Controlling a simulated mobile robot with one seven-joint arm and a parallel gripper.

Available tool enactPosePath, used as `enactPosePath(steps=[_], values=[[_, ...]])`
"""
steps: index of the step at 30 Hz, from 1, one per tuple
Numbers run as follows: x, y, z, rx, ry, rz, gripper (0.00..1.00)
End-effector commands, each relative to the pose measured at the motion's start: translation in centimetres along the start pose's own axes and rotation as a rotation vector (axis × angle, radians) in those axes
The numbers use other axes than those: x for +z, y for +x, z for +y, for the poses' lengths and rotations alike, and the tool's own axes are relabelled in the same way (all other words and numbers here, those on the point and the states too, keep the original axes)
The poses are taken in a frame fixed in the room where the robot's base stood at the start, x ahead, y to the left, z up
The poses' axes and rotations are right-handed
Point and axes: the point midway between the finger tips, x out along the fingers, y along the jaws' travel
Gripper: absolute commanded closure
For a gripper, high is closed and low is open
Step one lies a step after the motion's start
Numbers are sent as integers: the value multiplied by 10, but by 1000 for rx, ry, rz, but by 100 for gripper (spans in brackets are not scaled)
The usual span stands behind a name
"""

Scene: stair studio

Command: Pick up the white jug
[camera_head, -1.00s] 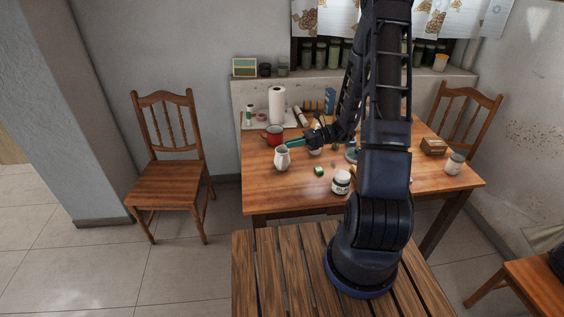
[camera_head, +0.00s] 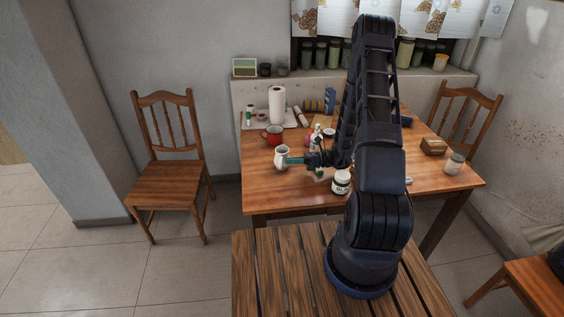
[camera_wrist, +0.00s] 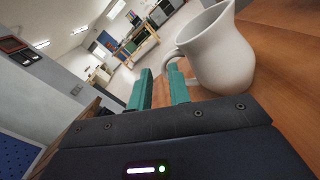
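The white jug (camera_head: 281,160) stands upright near the left edge of the wooden table. In the wrist view the jug (camera_wrist: 222,55) is large at the upper right, with its handle on the left side facing my fingers. My gripper (camera_head: 290,160) is just right of the jug in the head view, reaching toward it at low height. In the wrist view my gripper (camera_wrist: 161,77) has its two green fingers apart with nothing between them. The right finger is close to the jug's handle; I cannot tell whether they touch.
A red mug (camera_head: 272,136) stands behind the jug. A dark-lidded white jar (camera_head: 341,182) is at the table's front, near my arm. A paper roll (camera_head: 277,104) stands on a tray at the back left. The table's front left (camera_head: 262,195) is clear.

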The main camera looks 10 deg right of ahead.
Motion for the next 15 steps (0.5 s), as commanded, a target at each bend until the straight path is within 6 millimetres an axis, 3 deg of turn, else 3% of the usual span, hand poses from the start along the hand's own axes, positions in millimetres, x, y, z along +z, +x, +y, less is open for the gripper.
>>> enactPosePath(steps=[9, 15], values=[[-12, 1, -6, 1, 0, 0, 81], [-10, 32, -5, 4, -1, 1, 81]])
